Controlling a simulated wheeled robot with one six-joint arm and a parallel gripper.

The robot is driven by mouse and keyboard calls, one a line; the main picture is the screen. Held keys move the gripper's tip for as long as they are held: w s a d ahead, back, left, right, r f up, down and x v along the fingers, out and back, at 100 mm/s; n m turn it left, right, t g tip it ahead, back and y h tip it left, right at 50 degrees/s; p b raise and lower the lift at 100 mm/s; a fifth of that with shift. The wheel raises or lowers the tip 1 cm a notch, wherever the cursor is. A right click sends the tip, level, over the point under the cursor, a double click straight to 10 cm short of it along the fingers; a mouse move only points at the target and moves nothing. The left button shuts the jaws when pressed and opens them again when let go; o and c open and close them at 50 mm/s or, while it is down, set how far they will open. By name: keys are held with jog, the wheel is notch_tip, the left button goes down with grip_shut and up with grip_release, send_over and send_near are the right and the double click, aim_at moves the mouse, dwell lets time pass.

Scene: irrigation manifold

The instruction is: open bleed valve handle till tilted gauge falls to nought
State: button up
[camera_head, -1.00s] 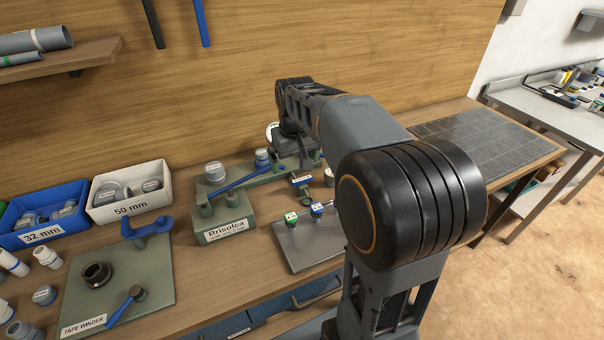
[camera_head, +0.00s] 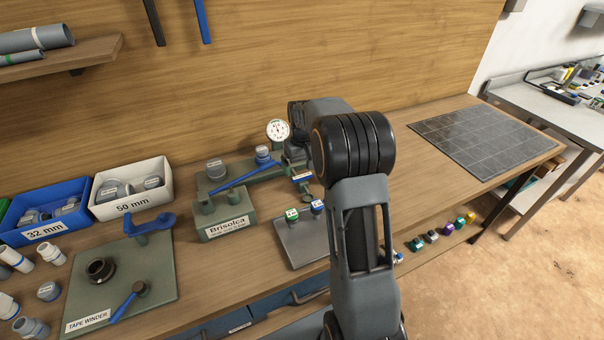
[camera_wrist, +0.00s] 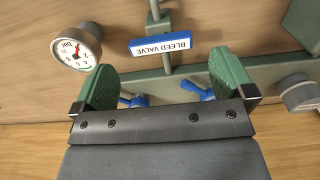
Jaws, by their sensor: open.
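The round white gauge (camera_head: 278,130) stands at the back of the green manifold. In the wrist view the gauge (camera_wrist: 76,46) is at upper left with a red needle, its reading too small to tell. A blue-and-white BLEED VALVE label (camera_wrist: 160,43) appears upside down at top centre. Two blue handle parts, left (camera_wrist: 134,100) and right (camera_wrist: 198,90), lie beyond my gripper, partly hidden by its body. My gripper (camera_wrist: 165,76) is open with green pads either side of them; contact cannot be told. In the head view my arm hides the gripper.
A grey plate (camera_head: 300,245) with small capped items lies in front. Bins and a tape winder (camera_head: 130,275) are further left. A dark grid mat (camera_head: 480,140) lies bare at right.

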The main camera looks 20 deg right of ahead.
aim_at(302, 176)
jog(key=shift+f, duration=2)
jog(key=shift+c, duration=0.3)
jog(key=c, duration=0.8)
